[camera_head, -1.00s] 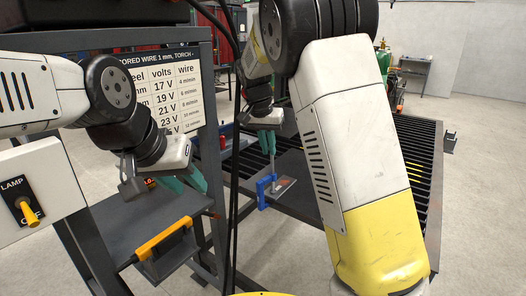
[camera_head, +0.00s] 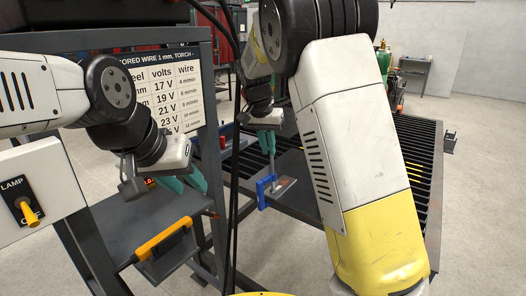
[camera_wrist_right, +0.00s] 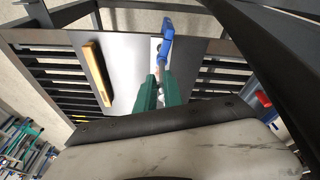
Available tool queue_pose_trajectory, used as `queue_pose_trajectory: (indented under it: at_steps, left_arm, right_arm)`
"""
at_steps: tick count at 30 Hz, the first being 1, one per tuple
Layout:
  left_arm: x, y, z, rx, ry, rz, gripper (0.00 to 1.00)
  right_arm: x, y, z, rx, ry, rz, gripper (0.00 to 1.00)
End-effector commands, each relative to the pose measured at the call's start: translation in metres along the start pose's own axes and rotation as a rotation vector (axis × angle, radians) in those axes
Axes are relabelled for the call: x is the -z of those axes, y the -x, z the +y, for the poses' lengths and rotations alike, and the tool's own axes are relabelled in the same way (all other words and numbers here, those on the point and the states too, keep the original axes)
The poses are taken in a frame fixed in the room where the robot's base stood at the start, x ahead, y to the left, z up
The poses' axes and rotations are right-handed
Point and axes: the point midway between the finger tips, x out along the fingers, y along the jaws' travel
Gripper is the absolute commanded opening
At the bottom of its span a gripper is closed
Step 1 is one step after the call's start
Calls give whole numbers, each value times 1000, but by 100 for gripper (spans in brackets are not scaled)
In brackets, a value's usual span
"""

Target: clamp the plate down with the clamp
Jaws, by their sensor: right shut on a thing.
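The clamp (camera_head: 265,188) has a blue frame and sits at the near edge of the dark grey plate (camera_head: 292,166) on the slatted table. In the right wrist view the blue clamp (camera_wrist_right: 167,38) overlaps the edge of the grey plate (camera_wrist_right: 128,60). My right gripper (camera_head: 267,142) has green fingers and is shut on the clamp's upright rod. Its fingers also show in the right wrist view (camera_wrist_right: 159,90). Whether the clamp's jaw presses on the plate cannot be told. My left gripper (camera_head: 186,182) has its green fingers apart, empty, above a grey shelf.
A wooden bar (camera_wrist_right: 97,72) lies on the plate in the right wrist view. The slatted table (camera_head: 412,160) reaches right. A yellow handle (camera_head: 160,239) and a lamp switch box (camera_head: 35,195) are at the left. Black cables (camera_head: 235,190) hang in front of the table.

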Motion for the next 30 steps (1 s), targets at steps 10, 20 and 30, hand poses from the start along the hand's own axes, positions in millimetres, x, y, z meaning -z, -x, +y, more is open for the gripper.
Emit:
queue_pose_trajectory:
  at_steps: [10,20,30]
  left_arm:
    - [0,0,0,0,0,0,36]
    - [0,0,0,0,0,0,36]
    - [0,0,0,0,0,0,36]
  right_arm:
    - [-1,0,-2,0,-28,-2,0]
    - [9,0,-12,1,-557,1,0]
    - [17,1,-21,4,-1029,0,0]
